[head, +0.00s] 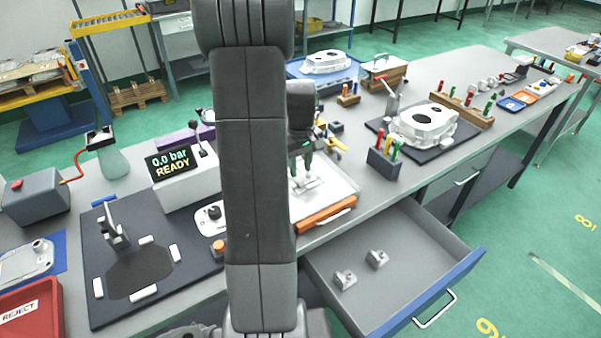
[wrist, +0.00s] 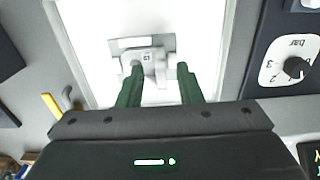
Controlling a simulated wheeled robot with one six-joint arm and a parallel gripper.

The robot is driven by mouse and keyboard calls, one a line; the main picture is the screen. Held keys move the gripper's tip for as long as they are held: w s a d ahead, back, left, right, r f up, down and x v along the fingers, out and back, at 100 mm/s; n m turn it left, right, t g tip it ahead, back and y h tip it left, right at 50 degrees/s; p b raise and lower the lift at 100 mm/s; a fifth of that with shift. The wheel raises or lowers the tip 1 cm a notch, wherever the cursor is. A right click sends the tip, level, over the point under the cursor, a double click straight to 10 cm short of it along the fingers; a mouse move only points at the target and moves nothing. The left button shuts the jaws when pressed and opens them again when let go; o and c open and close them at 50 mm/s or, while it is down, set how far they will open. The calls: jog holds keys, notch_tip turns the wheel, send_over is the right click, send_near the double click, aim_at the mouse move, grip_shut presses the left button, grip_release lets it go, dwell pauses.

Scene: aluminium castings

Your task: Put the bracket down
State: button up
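The bracket (wrist: 155,56) is a small light-grey casting with a flat plate and a marked raised block. In the wrist view it lies at the fingertips, over a bright white panel (wrist: 193,35); I cannot tell for certain whether it touches the panel. My gripper (wrist: 160,70) has two green fingers set apart. The left finger overlaps the bracket's left part, and a gap shows between the raised block and the right finger. In the head view my gripper (head: 301,163) points down over the white panel (head: 335,187), with the bracket (head: 306,184) below it, partly hidden.
An open drawer (head: 420,265) with two small brackets (head: 377,259) juts out at the front right. A dark fixture board (head: 190,262) and a READY display box (head: 172,166) stand left. A pen holder (head: 384,163) and large casting (head: 425,124) stand right.

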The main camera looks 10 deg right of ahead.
aim_at(301, 174)
notch_tip(301, 174, up, 9)
jog(key=shift+r, duration=0.15)
dwell(0.4)
notch_tip(301, 174, down, 12)
jog(key=shift+s+f, duration=0.1)
jog(key=shift+f, duration=0.05)
jog(key=shift+r, duration=1.45)
